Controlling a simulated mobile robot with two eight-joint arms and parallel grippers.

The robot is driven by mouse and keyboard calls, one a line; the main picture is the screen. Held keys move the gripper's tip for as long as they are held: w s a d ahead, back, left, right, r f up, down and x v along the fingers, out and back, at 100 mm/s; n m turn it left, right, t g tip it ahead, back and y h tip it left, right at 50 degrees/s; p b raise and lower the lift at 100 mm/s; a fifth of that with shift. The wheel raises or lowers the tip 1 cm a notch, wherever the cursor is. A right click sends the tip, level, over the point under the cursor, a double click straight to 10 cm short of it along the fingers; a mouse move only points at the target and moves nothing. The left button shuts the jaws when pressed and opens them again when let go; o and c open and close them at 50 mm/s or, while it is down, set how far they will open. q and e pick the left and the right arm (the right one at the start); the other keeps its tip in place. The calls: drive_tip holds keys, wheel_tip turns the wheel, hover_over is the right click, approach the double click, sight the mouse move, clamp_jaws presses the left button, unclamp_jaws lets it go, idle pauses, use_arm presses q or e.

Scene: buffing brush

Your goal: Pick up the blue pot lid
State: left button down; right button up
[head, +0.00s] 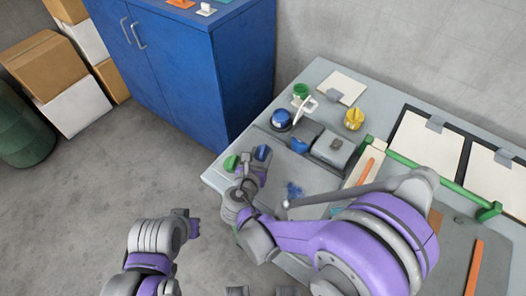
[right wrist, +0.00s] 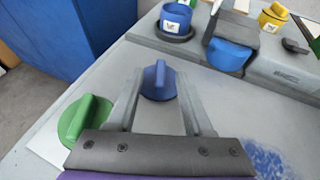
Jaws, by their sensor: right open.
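The blue pot lid (head: 262,152) is a round disc with an upright grip fin, lying near the left corner of the grey workbench (head: 215,181). My right gripper (head: 255,166) is open above the bench by the lid. In the right wrist view the blue lid (right wrist: 158,80) shows between the tips of my two spread fingers (right wrist: 157,85); whether they touch it I cannot tell. A green lid (right wrist: 85,118) with a similar fin lies just left of my fingers.
A grey block (head: 333,148) is right of the lid. Blue smudges (right wrist: 270,160) mark the bench. A blue cabinet (head: 190,70) stands behind.

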drive_tip(key=shift+c, duration=0.3)
clamp_jaws()
drive_tip(key=shift+r, duration=0.1)
